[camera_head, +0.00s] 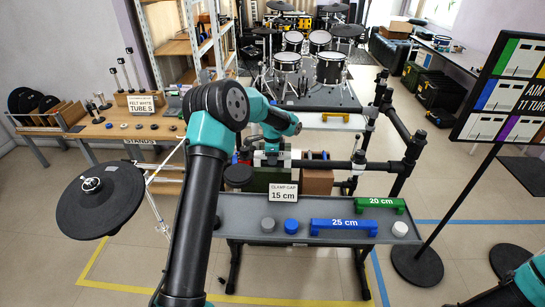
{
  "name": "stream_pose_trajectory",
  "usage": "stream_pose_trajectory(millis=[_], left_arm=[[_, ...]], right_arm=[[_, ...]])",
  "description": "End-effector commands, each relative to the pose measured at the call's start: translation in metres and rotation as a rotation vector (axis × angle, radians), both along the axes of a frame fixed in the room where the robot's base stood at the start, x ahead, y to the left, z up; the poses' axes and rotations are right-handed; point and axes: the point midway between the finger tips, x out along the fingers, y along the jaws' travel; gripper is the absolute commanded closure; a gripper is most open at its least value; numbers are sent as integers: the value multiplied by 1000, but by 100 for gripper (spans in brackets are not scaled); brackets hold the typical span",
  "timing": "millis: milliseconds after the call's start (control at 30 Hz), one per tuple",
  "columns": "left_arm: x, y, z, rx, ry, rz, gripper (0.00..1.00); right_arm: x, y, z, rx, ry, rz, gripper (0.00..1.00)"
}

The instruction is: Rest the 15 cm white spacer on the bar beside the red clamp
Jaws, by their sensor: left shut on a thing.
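My left arm reaches over the grey tray, and its gripper (271,152) is low behind the "CLAMP GAP 15 cm" sign (283,192). It is shut on a small pale piece, apparently the white spacer (286,155), mostly hidden by the gripper and too small to read. The black bar (325,164) runs level to the right of the gripper, at about the same height in the picture. I cannot tell whether the piece touches the bar. I cannot make out the red clamp clearly. Only a teal and black part of my right arm shows at the lower right corner; its gripper is out of view.
The grey tray (235,215) holds a blue 25 cm spacer (343,227), a green 20 cm spacer (380,203) and round grey, blue and white caps. Black rack posts (408,160) stand right. A round black pad (100,198) stands left. A sign board (510,95) stands far right.

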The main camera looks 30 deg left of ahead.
Motion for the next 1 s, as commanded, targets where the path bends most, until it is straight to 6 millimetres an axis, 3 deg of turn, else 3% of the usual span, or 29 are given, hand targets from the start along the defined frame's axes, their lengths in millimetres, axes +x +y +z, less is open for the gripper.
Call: stream_pose_trajectory(millis=[33, 167, 200, 500, 800, 1000], left_arm=[[-2, 0, -9, -3, 8, 0, 91], [-2, 0, -11, -4, 10, 0, 91], [-2, 0, -11, -4, 10, 1, 63], [-2, 0, -8, -3, 8, 0, 36], [-1, 0, -4, -2, 6, 0, 36], [0, 0, 15, -1, 3, 1, 36]], right_arm=[[0, 0, 0, 0, 0, 0, 57], [0, 0, 0, 0, 0, 0, 57], [0, 0, 0, 0, 0, 0, 57], [0, 0, 0, 0, 0, 0, 57], [0, 0, 0, 0, 0, 0, 57], [0, 0, 0, 0, 0, 0, 57]])
